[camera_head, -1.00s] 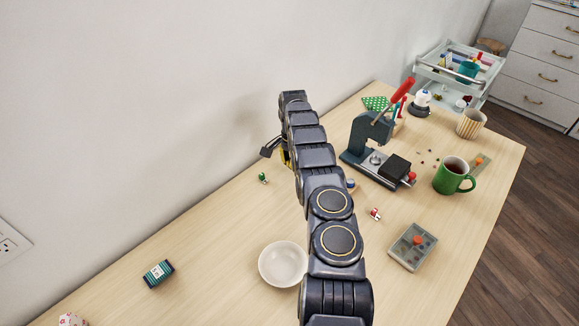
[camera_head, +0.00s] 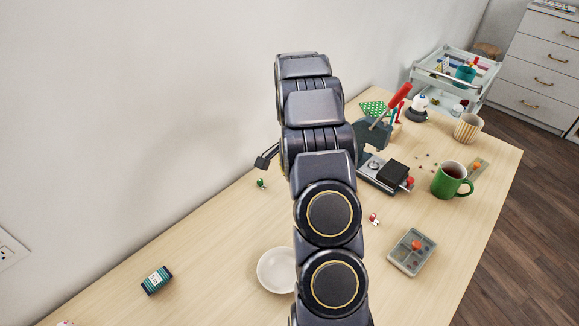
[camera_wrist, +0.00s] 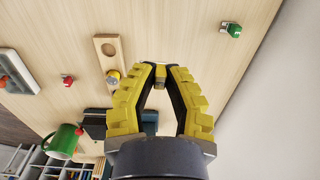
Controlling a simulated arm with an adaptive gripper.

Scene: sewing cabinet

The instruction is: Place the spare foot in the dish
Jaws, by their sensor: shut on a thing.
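My gripper, with yellow ridged fingers (camera_wrist: 160,72), is drawn together at the tips in the wrist view. A small yellowish piece (camera_wrist: 153,80) shows between the fingertips; most of it is hidden, and I cannot tell for sure that it is the spare foot. The gripper hangs above the table, and my arm mostly hides it in the head view. The white round dish (camera_head: 277,270) is on the near table, empty where visible, with its right edge behind my arm. A small green-topped piece (camera_head: 261,183) and a small red-and-white piece (camera_head: 373,218) lie apart on the table.
A wooden strip with holes (camera_wrist: 105,50) holds a yellow-topped piece. A press with a red handle (camera_head: 400,97), a green mug (camera_head: 452,179), a striped cup (camera_head: 467,128) and a grey box (camera_head: 411,252) stand right. A striped box (camera_head: 157,280) lies left. Table around the dish is clear.

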